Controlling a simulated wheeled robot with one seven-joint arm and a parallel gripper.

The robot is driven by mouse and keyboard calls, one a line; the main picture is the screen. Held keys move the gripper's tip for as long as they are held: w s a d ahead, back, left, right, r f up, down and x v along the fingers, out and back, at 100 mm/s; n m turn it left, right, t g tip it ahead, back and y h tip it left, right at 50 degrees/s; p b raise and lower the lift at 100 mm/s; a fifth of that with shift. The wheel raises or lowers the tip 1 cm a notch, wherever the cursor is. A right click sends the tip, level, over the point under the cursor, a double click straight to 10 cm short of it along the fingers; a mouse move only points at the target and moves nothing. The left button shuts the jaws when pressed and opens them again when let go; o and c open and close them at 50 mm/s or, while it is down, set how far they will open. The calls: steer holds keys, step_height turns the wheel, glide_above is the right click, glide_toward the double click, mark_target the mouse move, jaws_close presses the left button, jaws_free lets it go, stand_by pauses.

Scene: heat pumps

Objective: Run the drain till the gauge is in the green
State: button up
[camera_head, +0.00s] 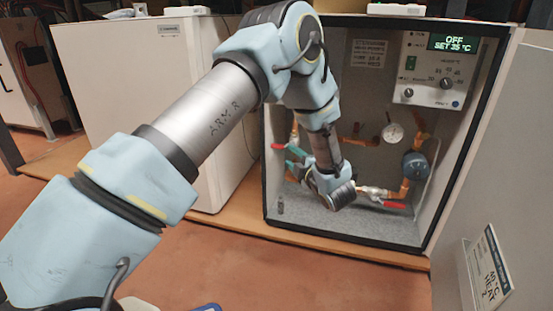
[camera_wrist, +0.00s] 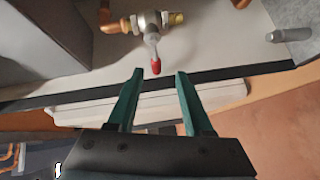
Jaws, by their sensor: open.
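My gripper (camera_head: 290,159) is open inside the cabinet at its left side, its teal fingers pointing left. In the wrist view the fingers (camera_wrist: 159,74) are apart, with the red tip of a valve lever (camera_wrist: 155,66) in line with the gap near the fingertips. I cannot tell if they touch. That lever's red end (camera_head: 278,146) shows at the cabinet's left edge; its metal valve body (camera_wrist: 148,22) has a brass end. The pressure gauge (camera_head: 393,133) is a small white dial on the back wall; its needle and green band are too small to read.
A second red-handled valve (camera_head: 394,205) sits low right, below a blue-grey pump (camera_head: 416,166). The control panel (camera_head: 437,70) reads OFF, SET 35 °C. A small grey cylinder (camera_head: 281,205) stands on the cabinet floor, front left. Copper pipes and the cabinet frame crowd my wrist.

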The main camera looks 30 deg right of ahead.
mark_target(279, 148)
steer(key=shift+n+y, duration=0.8)
steer(key=shift+n, duration=0.1)
steer(key=w+b, duration=0.1)
steer(key=w, duration=0.1)
steer(key=w+b, duration=0.2)
steer(key=w, duration=0.1)
steer(key=w+a+b, duration=0.1)
steer(key=w, duration=0.1)
steer(key=shift+w+f, duration=0.1)
steer(key=shift+w, duration=0.05)
steer(key=shift+w+b, duration=0.35)
steer(key=shift+w, duration=0.45)
jaws_close()
